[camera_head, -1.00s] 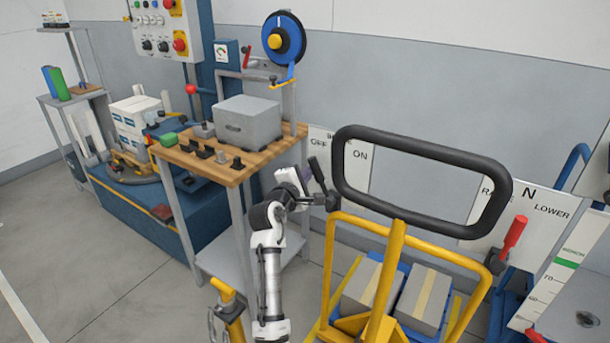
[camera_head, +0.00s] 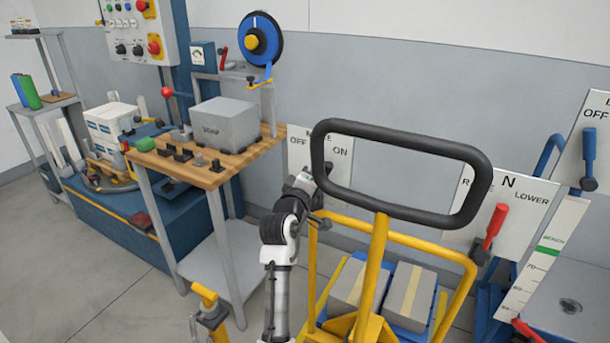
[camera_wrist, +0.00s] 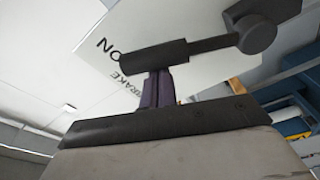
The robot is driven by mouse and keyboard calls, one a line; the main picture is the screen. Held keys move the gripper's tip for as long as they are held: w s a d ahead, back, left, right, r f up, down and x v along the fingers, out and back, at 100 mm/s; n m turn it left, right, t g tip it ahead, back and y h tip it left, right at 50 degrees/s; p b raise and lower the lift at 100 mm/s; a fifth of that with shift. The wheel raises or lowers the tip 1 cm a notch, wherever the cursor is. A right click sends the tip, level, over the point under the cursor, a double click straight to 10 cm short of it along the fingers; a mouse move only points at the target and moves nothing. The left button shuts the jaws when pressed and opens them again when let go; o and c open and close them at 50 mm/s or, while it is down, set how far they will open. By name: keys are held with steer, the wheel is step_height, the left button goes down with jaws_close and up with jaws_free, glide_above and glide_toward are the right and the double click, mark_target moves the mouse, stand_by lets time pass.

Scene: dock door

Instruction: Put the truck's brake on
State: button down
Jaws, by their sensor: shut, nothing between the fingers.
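The truck's brake panel (camera_head: 300,158) is a white plate marked OFF and ON, behind the left side of the black handle loop. Its black brake lever (camera_wrist: 155,57) shows in the wrist view, with a round pivot at its right end and its handle end close to the word ON. In the head view the lever is small and partly hidden, and seems to lean toward ON. My gripper (camera_head: 320,184) is at the lever. Its purple fingers (camera_wrist: 158,88) are shut together with nothing between them, just beside the lever's handle; whether they touch it is unclear.
The truck's black handle loop (camera_head: 400,139) and yellow frame (camera_head: 374,262) stand close right of my arm. Grey boxes (camera_head: 408,292) sit behind the frame. A red lever (camera_head: 494,226) is on the right panel. A wooden-topped bench (camera_head: 240,160) stands left.

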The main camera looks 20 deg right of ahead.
steer(key=shift+s+d+f+m, duration=0.2)
steer(key=shift+s+d+m, duration=0.1)
steer(key=shift+s+d, duration=0.3)
steer(key=shift+s, duration=0.1)
